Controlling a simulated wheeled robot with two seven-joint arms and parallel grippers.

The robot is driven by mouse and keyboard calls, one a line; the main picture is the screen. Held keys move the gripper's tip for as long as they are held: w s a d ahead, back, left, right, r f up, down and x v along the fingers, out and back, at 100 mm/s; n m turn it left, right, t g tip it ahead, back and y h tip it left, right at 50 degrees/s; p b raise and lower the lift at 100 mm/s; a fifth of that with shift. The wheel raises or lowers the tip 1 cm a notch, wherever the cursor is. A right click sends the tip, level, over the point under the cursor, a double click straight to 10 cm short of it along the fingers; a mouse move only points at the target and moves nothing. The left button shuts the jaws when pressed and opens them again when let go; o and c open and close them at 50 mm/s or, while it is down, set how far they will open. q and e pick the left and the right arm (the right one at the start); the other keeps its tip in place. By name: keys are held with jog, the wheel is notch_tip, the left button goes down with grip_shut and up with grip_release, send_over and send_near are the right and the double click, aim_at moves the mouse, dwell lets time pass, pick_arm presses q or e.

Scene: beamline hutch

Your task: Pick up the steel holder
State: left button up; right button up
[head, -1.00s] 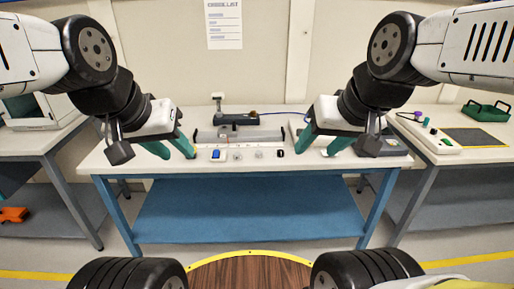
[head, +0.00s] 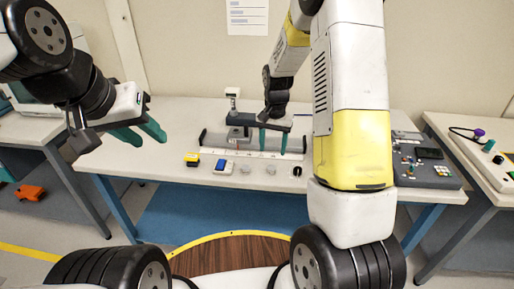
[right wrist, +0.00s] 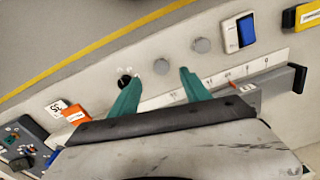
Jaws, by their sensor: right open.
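Two small round grey pieces lie on the table's front part, a left one (head: 245,168) and a right one (head: 271,170). They also show in the right wrist view, as one grey piece (right wrist: 161,66) and another (right wrist: 201,45). Either may be the steel holder; I cannot tell which. My right gripper (head: 273,152) is open and empty, pointing down above the long scale strip behind them. In the right wrist view its fingertips (right wrist: 158,78) are apart, with one grey piece beyond the gap. My left gripper (head: 151,142) is open and empty, left of these pieces.
A blue-and-white piece (head: 224,165), a yellow-and-black piece (head: 191,159) and a small black piece (head: 297,171) share the row. A scale strip (right wrist: 220,77) runs behind it. A grey device (head: 425,165) stands on the right. The table's front edge is clear.

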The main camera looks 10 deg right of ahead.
aim_at(271, 167)
jog(key=shift+w+f, duration=0.4)
jog(key=shift+f, duration=0.2)
jog(key=shift+w+f, duration=0.4)
jog(key=shift+f, duration=0.2)
notch_tip(271, 167, down, 7)
jog(key=shift+d+f, duration=0.1)
jog(key=shift+f, duration=0.1)
jog(key=shift+s, duration=0.1)
grip_shut()
